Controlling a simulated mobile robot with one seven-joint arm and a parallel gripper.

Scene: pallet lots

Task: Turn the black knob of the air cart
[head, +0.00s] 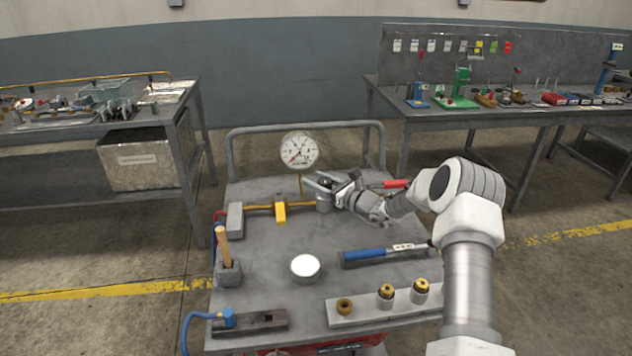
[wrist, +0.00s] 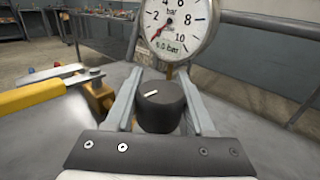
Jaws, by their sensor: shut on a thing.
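The black knob (wrist: 160,106) with a white pointer mark sits between the two fingers of my gripper (wrist: 160,100) in the wrist view. The pressure gauge (head: 299,150) stands behind the knob on the air cart (head: 260,265). The wrist view shows the gauge (wrist: 180,22) labelled in bar, with its red needle pointing to the lower left, near the low end.
A yellow lever (head: 280,212) is on the brass pipe left of the knob.

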